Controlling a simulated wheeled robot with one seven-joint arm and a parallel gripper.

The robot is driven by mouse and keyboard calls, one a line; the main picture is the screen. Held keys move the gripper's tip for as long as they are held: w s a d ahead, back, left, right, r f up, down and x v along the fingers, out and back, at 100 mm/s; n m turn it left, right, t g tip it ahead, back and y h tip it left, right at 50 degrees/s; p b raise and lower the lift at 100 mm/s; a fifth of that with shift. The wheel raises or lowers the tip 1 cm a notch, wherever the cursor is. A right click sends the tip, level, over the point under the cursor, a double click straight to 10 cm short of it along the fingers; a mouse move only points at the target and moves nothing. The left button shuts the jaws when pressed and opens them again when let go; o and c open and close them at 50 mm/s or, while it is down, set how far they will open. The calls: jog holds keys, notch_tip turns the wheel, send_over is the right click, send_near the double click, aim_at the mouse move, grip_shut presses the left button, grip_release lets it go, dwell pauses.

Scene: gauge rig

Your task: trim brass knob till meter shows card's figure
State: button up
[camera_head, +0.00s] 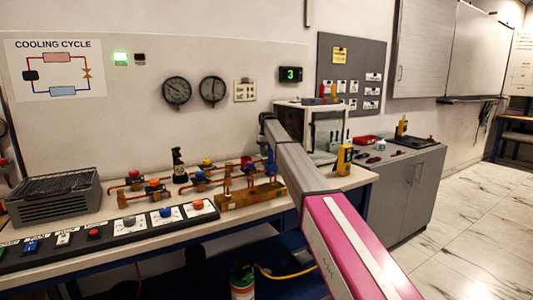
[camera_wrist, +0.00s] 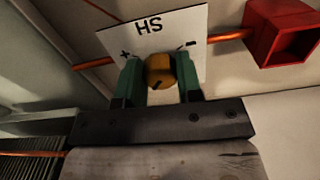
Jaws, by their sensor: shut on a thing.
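In the wrist view, my gripper (camera_wrist: 158,66) has its two green fingers shut on the brass knob (camera_wrist: 158,76), one on each side. The knob has a dark mark near its lower edge. Behind it is a white plate (camera_wrist: 112,40) with large dark letters and plus and minus signs. In the head view, a small black digital meter (camera_head: 291,74) on the wall shows a green 3. A yellow card (camera_head: 339,54) is pinned to the grey board; its writing is too small to read.
Two round dial gauges (camera_head: 194,91) hang on the wall. Copper pipework with coloured valves (camera_head: 205,172) stands on the bench behind a knob panel (camera_head: 165,215). In the wrist view, an orange pipe passes behind the plate, with a red box (camera_wrist: 280,35) at right.

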jog(key=shift+m, duration=1.7)
jog(key=o, duration=0.9)
notch_tip(320, 180, up, 11)
jog(key=shift+f, duration=0.1)
